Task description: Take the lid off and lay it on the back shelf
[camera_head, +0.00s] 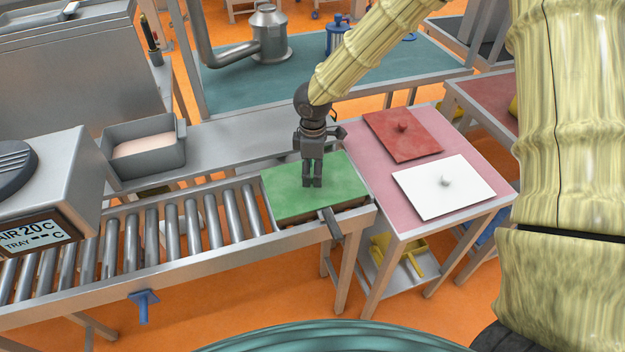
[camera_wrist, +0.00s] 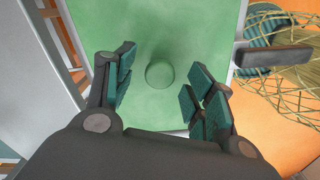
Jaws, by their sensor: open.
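A green lid (camera_head: 290,200) lies flat on a shallow box at the right end of the roller conveyor. My gripper (camera_head: 313,184) points straight down over the lid and hides its knob in the head view. In the wrist view the green lid (camera_wrist: 185,25) fills the middle, and its round green knob (camera_wrist: 160,74) shows between the open fingers of my gripper (camera_wrist: 158,84). The fingers stand apart on both sides of the knob, with gaps visible. A grey metal shelf (camera_head: 235,135) runs behind the conveyor; its part right of the grey bin looks bare.
A grey bin (camera_head: 147,160) with pale contents stands on the shelf's left part. A pink table (camera_head: 372,172) to the right holds a red lid (camera_head: 385,143) and a white lid (camera_head: 425,200). A dark stop (camera_head: 331,223) sticks out at the conveyor's front edge. Rollers left of the lid are empty.

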